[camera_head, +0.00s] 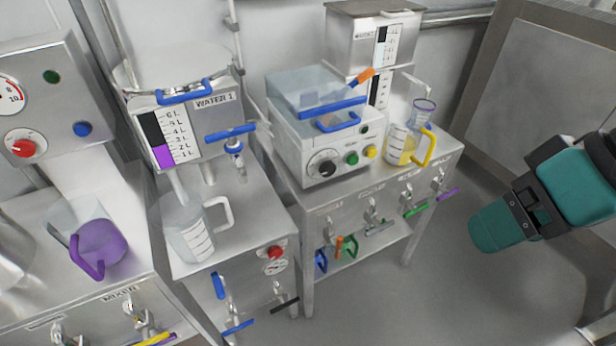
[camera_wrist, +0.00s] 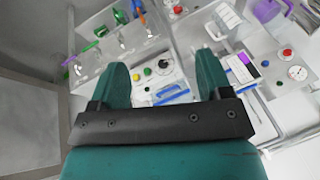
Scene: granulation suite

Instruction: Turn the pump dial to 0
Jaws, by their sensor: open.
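A round black dial (camera_head: 325,168) with a scale around it sits on the front of a white lidded machine (camera_head: 300,130) in the head view. Its pointer setting is too small to read, and I see no legible pump label. Green (camera_head: 352,158) and yellow (camera_head: 371,151) buttons are to its right. In the wrist view the black dial (camera_wrist: 163,64) shows between my fingers, some way beyond them. My gripper (camera_wrist: 161,60) is open and empty, its teal fingers spread. In the head view my gripper (camera_head: 484,228) hangs at the right, apart from the machine.
Red knobs show on the left panel (camera_head: 23,147) and on the water stand (camera_head: 275,252), each by a gauge. A yellow-handled jug (camera_head: 402,148) stands right of the machine. Taps with coloured handles (camera_head: 415,209) project from the bench front. The floor (camera_head: 430,285) before it is clear.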

